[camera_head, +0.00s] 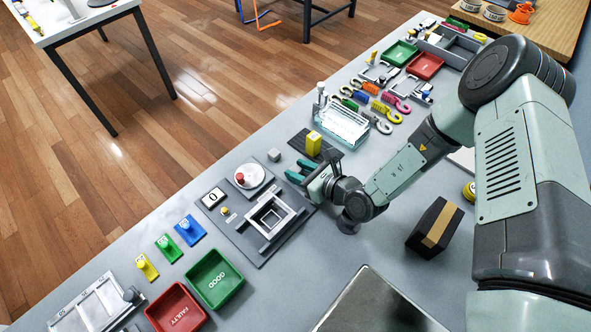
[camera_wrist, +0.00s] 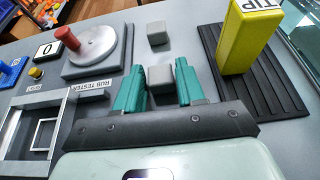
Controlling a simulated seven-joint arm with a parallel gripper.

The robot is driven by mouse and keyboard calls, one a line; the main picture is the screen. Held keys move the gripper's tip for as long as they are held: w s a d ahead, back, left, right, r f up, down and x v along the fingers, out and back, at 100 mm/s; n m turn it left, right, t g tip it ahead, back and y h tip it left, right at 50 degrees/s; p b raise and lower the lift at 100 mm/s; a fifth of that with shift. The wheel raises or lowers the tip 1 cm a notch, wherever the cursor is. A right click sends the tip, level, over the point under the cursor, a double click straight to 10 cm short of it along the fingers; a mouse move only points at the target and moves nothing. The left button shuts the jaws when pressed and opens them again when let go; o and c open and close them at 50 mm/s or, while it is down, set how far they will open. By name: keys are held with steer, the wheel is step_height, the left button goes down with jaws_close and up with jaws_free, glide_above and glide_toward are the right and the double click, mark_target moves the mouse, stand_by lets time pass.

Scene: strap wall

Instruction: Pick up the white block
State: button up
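Two small pale grey-white blocks show in the wrist view. One block (camera_wrist: 160,76) is between the teal fingers of my gripper (camera_wrist: 159,88), very close to both; I cannot tell whether they press on it. My gripper (camera_head: 300,169) is low over the bench in the head view, where no block can be made out clearly between its fingers. The other block (camera_wrist: 157,33) stands on the grey surface ahead of the fingertips and shows in the head view (camera_head: 274,154) too.
A yellow block (camera_wrist: 248,38) stands upright on a black ribbed mat (camera_wrist: 283,90) to the right. A round disc with a red knob (camera_wrist: 98,52) is at left, beside a square-framed fixture (camera_wrist: 42,133). A clear glass-like block (camera_head: 342,125) stands behind the mat.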

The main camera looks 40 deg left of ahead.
jaws_close()
steer(key=shift+r, duration=0.1)
